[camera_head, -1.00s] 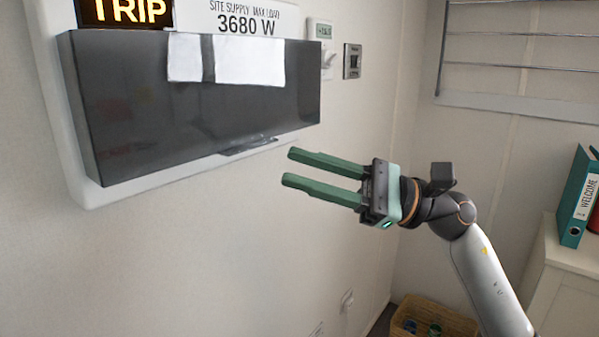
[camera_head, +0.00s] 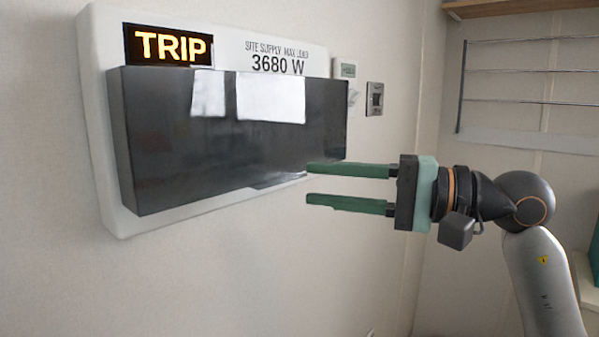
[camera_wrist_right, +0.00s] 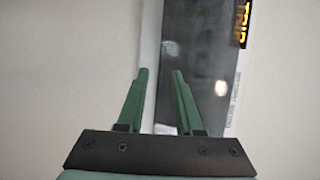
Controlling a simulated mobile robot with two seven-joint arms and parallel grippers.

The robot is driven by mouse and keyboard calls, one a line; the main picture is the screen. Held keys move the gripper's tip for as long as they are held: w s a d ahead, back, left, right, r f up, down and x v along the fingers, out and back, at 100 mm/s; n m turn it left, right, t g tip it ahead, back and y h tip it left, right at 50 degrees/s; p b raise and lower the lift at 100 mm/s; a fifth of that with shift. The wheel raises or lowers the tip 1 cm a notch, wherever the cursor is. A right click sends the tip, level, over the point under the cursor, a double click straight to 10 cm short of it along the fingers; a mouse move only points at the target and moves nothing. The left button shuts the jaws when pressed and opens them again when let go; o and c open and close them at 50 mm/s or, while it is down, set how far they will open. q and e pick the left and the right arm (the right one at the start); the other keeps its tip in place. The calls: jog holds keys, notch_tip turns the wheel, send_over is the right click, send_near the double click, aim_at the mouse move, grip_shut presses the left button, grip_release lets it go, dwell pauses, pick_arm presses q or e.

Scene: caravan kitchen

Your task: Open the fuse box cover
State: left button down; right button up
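The dark glossy fuse box cover (camera_head: 230,135) is closed on a white wall panel (camera_head: 105,110), with a lit TRIP sign (camera_head: 168,46) above it. My right gripper (camera_head: 307,184) is open and empty, its green fingers level near the cover's lower right edge. The upper finger overlaps that edge in the head view; I cannot tell whether it touches. In the right wrist view the two fingers (camera_wrist_right: 160,72) are apart, and the cover (camera_wrist_right: 190,60) lies beyond them, mostly to the right. The cover's lower lip is partly hidden by the finger. My left gripper is not in view.
A small display unit (camera_head: 345,70) and a switch plate (camera_head: 375,99) are on the wall right of the box. A metal rack (camera_head: 530,70) hangs at the right, below a wooden shelf (camera_head: 515,6). The wall below the box is clear.

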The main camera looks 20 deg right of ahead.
aim_at(287, 181)
jog(key=shift+x, duration=2)
jog(key=shift+c, duration=0.3)
grip_shut()
